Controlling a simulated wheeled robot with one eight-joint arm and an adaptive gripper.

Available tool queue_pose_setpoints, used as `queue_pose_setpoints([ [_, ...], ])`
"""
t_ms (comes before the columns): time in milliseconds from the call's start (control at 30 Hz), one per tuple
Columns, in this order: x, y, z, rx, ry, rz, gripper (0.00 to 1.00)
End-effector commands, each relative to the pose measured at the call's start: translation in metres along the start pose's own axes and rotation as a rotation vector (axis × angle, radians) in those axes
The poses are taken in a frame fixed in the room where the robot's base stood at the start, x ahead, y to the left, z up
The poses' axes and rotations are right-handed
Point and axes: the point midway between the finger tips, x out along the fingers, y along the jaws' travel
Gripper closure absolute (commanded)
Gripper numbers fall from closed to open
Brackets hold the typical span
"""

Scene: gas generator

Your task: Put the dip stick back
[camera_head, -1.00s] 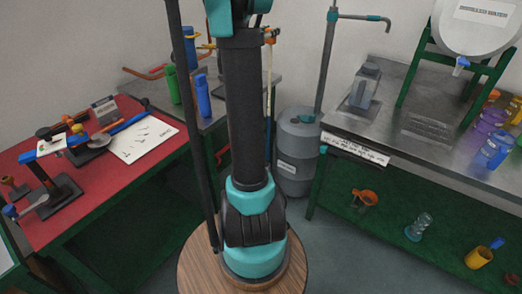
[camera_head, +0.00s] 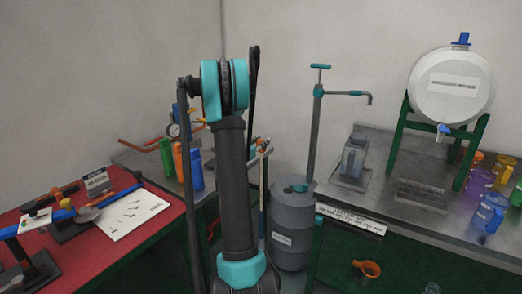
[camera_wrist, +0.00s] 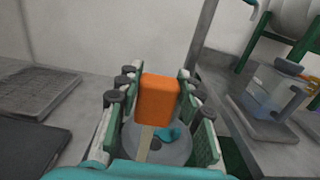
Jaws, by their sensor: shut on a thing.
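The dip stick's orange block-shaped handle (camera_wrist: 158,100) is upright between the fingers of my gripper (camera_wrist: 157,82) in the wrist view. My gripper is shut on it. A pale flat shaft (camera_wrist: 144,145) runs down from the handle, and its lower end is hidden. The grey drum (camera_wrist: 182,150) with a teal part on top is below and behind the handle. The drum also stands on the floor between the tables in the head view (camera_head: 292,235). There, a thin pale upright stick (camera_head: 262,185) shows right of my arm. I cannot make out my fingers in the head view.
A hand pump (camera_head: 316,115) rises by the drum. The right metal bench (camera_head: 395,165) holds a container (camera_head: 354,155), a white tank (camera_head: 450,88) and coloured jugs. The red table (camera_head: 105,260) at left holds tools and a paper. Bottles stand on the back bench.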

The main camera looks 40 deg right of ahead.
Motion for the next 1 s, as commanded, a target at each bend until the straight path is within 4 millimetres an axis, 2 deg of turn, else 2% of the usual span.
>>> queue_pose_setpoints([
  [333,0.000,0.000,-0.035,0.000,0.000,0.000,1.00],
  [700,0.000,0.000,-0.039,0.000,0.000,0.000,1.00],
  [733,0.000,0.000,-0.039,0.000,0.000,0.000,0.61],
  [867,0.000,0.000,-0.039,0.000,0.000,0.000,0.45],
  [1000,0.000,0.000,-0.039,0.000,0.000,0.000,0.43],
])
